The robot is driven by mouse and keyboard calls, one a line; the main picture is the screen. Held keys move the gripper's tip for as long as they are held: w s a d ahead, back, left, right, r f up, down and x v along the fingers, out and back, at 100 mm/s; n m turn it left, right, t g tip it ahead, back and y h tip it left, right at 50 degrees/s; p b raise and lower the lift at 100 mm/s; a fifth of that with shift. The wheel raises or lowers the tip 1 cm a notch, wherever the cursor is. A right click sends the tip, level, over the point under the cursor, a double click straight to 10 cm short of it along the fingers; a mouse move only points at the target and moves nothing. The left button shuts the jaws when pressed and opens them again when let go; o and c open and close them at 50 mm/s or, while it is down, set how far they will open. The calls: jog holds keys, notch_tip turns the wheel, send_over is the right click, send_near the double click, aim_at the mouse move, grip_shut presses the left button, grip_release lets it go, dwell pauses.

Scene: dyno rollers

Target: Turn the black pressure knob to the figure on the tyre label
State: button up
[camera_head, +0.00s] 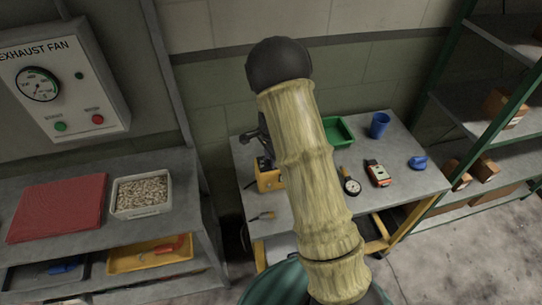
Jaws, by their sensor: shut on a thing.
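My arm in its pale, ridged sleeve rises through the middle of the view and hides much of the bench. Dark jointed parts at its left edge look like my gripper (264,158), partly hidden by the sleeve. It is shut at the top of a yellow box (269,180) on the grey bench, apparently on the black pressure knob, which I cannot make out. A round gauge with a yellow stem (352,186) lies on the bench right of my arm. No tyre label or its figure is readable here.
The grey bench (408,200) also carries a green tray (338,130), a blue cup (379,125), a red-and-white device (377,173) and a blue item (418,162). A green-framed shelf (470,155) stands right. An exhaust fan panel (60,80) hangs left. Floor is clear at lower right.

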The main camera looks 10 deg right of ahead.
jog(key=shift+m, duration=0.8)
jog(key=o, duration=1)
notch_tip(320, 180, up, 18)
jog(key=b, duration=0.2)
jog(key=shift+s+f, duration=0.25)
jog(key=shift+s, duration=0.05)
